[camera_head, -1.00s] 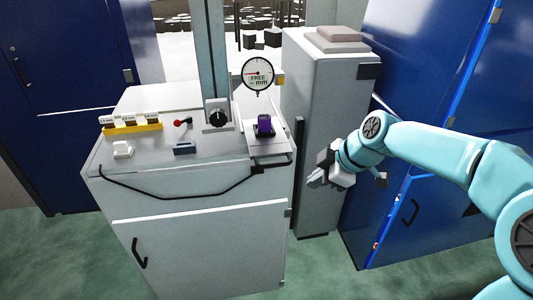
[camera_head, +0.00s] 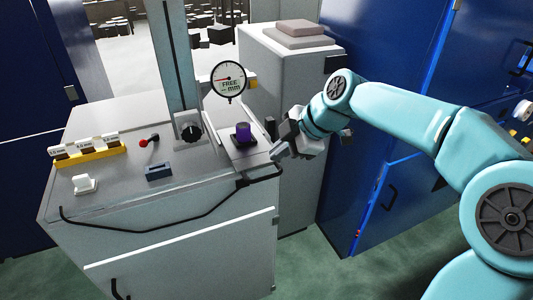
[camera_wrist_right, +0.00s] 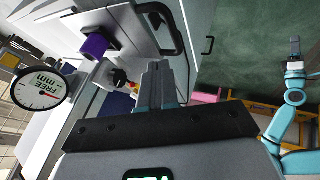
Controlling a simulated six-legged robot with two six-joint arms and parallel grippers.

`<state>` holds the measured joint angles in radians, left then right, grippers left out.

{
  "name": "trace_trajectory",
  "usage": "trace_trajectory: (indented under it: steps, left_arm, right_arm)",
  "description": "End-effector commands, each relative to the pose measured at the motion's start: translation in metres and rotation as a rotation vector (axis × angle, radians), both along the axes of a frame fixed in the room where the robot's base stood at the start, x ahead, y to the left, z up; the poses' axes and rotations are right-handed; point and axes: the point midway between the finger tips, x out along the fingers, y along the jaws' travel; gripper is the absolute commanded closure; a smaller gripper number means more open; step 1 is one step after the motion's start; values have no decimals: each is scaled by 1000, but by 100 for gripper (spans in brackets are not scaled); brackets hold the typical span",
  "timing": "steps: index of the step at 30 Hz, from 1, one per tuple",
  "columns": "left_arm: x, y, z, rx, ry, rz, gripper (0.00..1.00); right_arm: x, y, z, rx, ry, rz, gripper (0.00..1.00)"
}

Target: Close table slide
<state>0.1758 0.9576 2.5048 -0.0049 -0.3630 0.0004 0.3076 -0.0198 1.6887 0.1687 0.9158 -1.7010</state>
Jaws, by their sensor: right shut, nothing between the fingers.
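The table slide (camera_head: 245,160) is a grey plate at the right of the cabinet top, under a round dial gauge (camera_head: 228,79). A purple block (camera_head: 243,132) stands on it on a dark base. A black bar handle (camera_head: 262,176) runs along its front edge. My right gripper (camera_head: 277,152) is shut and empty, at the slide's right side near the handle. In the right wrist view the shut fingers (camera_wrist_right: 161,84) point toward the slide's handle (camera_wrist_right: 166,28), with a gap visible. My left gripper (camera_wrist_right: 294,44) shows small in that view; its jaws are unclear.
A grey pillar (camera_head: 290,75) and blue cabinets (camera_head: 390,60) stand close on the right.

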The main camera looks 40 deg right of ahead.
Motion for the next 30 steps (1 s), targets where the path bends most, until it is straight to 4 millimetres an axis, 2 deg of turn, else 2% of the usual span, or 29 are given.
trace_trajectory:
  steps: [9,13,18,30]
  left_arm:
    - [0,0,13,0,0,0,39]
    - [0,0,16,0,0,0,39]
    - [0,0,17,0,0,0,39]
    - [0,0,15,0,0,0,39]
  right_arm:
    - [28,15,-47,0,5,0,100]
    - [38,19,-59,1,4,-1,100]
    - [44,22,-67,0,2,-2,100]
    - [49,23,-68,0,1,-1,100]
